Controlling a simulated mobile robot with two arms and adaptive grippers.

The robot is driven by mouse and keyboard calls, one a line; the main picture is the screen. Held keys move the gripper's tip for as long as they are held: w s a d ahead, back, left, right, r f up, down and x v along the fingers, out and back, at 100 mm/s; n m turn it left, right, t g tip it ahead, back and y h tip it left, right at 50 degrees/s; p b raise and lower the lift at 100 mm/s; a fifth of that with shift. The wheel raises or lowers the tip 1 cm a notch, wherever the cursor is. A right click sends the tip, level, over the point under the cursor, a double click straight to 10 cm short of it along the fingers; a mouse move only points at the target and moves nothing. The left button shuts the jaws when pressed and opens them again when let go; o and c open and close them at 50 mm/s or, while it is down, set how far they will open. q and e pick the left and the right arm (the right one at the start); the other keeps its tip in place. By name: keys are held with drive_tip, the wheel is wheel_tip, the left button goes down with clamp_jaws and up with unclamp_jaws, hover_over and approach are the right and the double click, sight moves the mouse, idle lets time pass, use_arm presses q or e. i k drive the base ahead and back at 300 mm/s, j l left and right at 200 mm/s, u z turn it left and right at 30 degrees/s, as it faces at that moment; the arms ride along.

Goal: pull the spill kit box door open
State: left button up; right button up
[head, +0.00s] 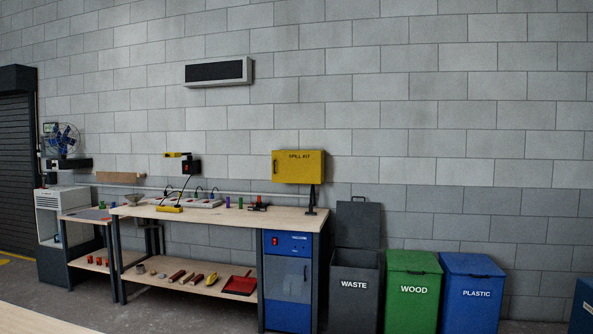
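The yellow spill kit box (299,172) is fixed on the grey block wall, above the right end of the workbench. Its front door appears shut, with the words SPILL KIT near the top. A dark handle (276,167) sits at the left side of the door. Neither of my grippers shows in the head view. The box is well ahead of me, across the room.
A wooden workbench (240,217) with small tools stands below the box. A dark lamp-like post (312,196) rises at its right end, close under the box. Waste (354,300), wood (411,303) and plastic (471,308) bins stand to the right. A pale surface edge (35,321) shows at lower left.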

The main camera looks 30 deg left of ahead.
sight(288, 166)
drive_tip(key=i+j+u, duration=0.2)
drive_tip(key=i, duration=0.15)
drive_tip(key=i+u, duration=0.15)
drive_tip(key=i, duration=0.2)
drive_tip(key=i+j+u, duration=0.1)
drive_tip(key=i+u, duration=0.25)
drive_tip(key=i, duration=1.6)
